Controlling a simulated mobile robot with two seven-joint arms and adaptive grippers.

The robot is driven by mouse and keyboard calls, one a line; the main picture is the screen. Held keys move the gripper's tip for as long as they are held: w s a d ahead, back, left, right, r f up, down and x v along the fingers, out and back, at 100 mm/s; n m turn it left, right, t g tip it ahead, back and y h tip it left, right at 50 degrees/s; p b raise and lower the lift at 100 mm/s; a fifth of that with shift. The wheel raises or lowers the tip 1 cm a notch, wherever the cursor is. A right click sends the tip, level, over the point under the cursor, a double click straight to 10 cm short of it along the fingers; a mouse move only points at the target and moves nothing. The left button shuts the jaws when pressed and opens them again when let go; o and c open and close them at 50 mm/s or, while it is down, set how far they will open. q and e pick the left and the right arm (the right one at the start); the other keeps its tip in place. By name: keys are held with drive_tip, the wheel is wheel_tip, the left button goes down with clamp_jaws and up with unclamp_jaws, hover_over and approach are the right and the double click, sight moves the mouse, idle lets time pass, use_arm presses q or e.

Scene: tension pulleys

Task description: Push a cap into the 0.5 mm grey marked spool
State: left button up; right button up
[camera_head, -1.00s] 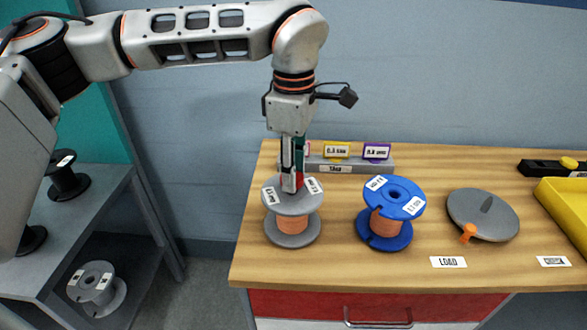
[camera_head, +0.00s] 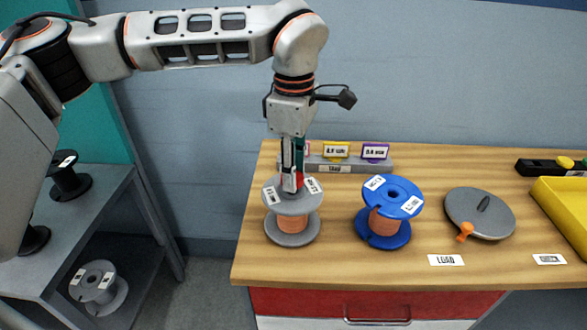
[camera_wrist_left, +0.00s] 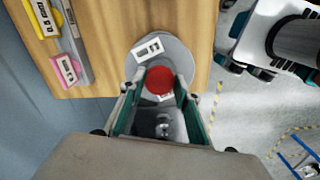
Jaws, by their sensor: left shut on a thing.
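A grey spool (camera_head: 292,235) wound with copper-coloured wire stands upright at the left end of the wooden table. Its labels are too blurred to read surely. My left gripper (camera_head: 291,189) points straight down over the spool's centre. It is shut on a red cap, a small sliver of which shows between the fingers at the spool's top. In the left wrist view the round red cap (camera_wrist_left: 159,80) lies between the fingertips, over the middle of the grey flange (camera_wrist_left: 178,55). Whether the cap is seated in the hole is hidden. My right gripper is not in the head view.
A blue spool (camera_head: 388,236) stands right of the grey one. Farther right are a grey disc with an orange knob (camera_head: 480,222) and a yellow tray (camera_head: 565,215). A grey tag rack (camera_head: 345,168) is behind. More spools sit on the left shelf (camera_head: 110,235).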

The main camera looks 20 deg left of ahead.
use_arm(q)
drive_tip(key=shift+f, duration=0.15)
drive_tip(key=shift+f, duration=1)
drive_tip(key=shift+f, duration=0.15)
idle(0.5)
drive_tip(key=o, duration=0.9)
drive_tip(key=shift+o, duration=0.2)
wheel_tip(320, 180, up, 12)
